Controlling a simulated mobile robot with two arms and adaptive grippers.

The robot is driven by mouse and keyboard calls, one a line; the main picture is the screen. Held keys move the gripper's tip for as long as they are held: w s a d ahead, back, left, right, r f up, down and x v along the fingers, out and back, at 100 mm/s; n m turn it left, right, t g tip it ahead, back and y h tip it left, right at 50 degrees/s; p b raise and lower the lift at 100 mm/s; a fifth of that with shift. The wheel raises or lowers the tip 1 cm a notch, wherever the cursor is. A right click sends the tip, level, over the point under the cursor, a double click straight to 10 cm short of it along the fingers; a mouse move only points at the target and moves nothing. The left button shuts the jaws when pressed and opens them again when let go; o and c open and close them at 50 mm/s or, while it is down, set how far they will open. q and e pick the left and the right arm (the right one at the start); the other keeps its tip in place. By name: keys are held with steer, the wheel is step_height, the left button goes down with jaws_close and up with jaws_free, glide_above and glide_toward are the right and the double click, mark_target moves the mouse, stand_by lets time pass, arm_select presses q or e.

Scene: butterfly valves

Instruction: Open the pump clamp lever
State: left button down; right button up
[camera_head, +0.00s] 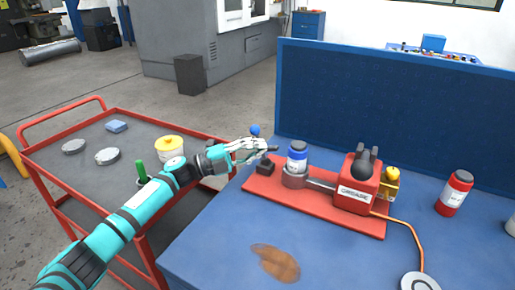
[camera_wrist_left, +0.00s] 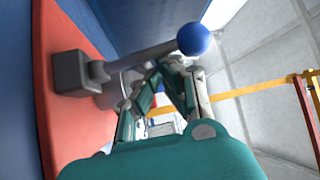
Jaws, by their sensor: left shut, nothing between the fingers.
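The pump clamp lever (camera_wrist_left: 150,57) is a grey rod with a blue ball knob, rising from a dark block at the left end of the red pump base (camera_head: 315,208). In the head view its blue knob (camera_head: 255,130) shows just above my left gripper (camera_head: 272,149). My left gripper is shut and empty, with its fingertips right by the rod. In the left wrist view the gripper tips (camera_wrist_left: 168,66) lie just below the rod near the knob; I cannot tell whether they touch. My right gripper is not in view.
A red bottle (camera_head: 454,193) and a brown stain (camera_head: 275,263) are on the blue table. A red cart (camera_head: 60,158) stands at left.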

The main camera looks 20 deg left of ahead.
arm_select(q)
steer(key=v, duration=1.2)
steer(key=shift+f, duration=0.1)
